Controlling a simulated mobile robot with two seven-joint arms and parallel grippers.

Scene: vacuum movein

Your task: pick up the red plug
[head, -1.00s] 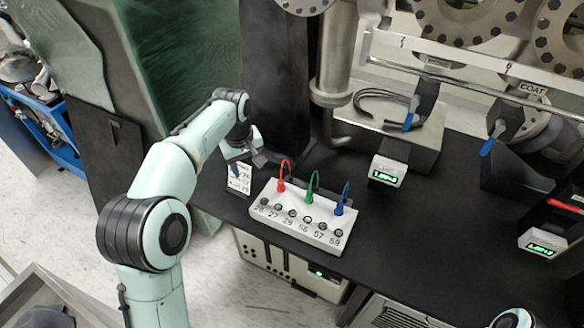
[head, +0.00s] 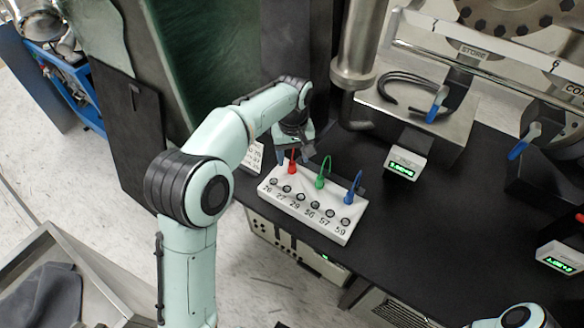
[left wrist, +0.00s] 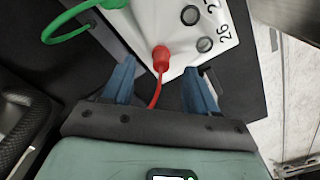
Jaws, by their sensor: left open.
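The red plug (head: 292,168) stands in the back row of the white socket block (head: 312,213), at its left end. In the left wrist view the red plug (left wrist: 161,58) lies between and just beyond the two blue fingertips of my left gripper (left wrist: 158,85). Its red cable runs back between the fingers. My left gripper (head: 296,156) is open, above and around the plug's cable in the head view; the fingers do not visibly touch the plug. A bit of my right arm shows at the bottom right; its gripper is out of view.
A green plug (head: 320,183) and a blue plug (head: 350,195) stand to the right in the same block. Numbered sockets line its front. A small display (head: 405,163) and blue-handled valves stand behind on the black table (head: 400,240). Table room right of the block is clear.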

